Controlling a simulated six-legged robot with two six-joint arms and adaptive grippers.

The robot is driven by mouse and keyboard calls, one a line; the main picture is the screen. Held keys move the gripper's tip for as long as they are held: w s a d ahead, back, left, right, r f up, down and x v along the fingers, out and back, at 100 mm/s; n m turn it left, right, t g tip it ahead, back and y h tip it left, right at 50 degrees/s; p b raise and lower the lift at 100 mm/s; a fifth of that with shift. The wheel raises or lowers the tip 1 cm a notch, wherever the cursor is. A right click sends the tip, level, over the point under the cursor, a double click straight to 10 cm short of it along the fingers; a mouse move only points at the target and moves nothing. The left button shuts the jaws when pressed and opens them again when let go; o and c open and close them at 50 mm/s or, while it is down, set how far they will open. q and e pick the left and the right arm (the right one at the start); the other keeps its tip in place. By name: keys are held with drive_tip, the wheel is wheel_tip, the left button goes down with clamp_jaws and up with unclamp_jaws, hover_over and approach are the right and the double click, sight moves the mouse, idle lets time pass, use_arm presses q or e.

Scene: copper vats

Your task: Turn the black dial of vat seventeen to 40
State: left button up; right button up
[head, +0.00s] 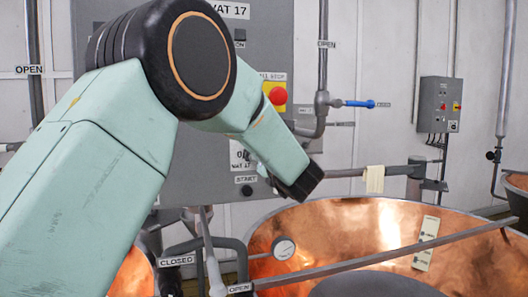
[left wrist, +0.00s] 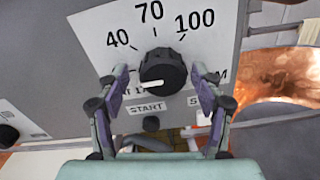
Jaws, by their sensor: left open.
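The black dial (left wrist: 163,70) sits on a white scale plate marked 40, 70 and 100 on the grey panel of vat 17. Its white pointer points left and slightly down, below the 40 mark. My left gripper (left wrist: 160,76) is open, with one finger on each side of the dial; gaps show between fingers and dial, and I cannot tell how deep they reach. In the head view my left arm covers the dial, and part of the plate (head: 238,152) shows beside the arm. My right gripper is in neither view.
A START button (left wrist: 151,124) sits just below the dial. A red stop button (head: 278,96) is higher on the panel. A pipe with a blue-handled valve (head: 360,104) stands right of the panel. A copper vat (head: 345,225) with a dial gauge (head: 284,248) lies below right.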

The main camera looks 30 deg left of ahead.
use_arm(q)
drive_tip(key=shift+w+a, duration=0.15)
drive_tip(key=shift+a, duration=0.05)
drive_tip(key=shift+s+d+r, duration=0.2)
drive_tip(key=shift+d+r, duration=0.15)
drive_tip(key=shift+d, duration=0.35)
drive_tip(key=shift+w+a+f, duration=0.3)
drive_tip(key=shift+a+f, duration=0.05)
drive_tip(key=shift+a, duration=0.25)
drive_tip(key=c, duration=0.5)
drive_tip(key=shift+d+r, duration=0.1)
drive_tip(key=c, duration=0.6)
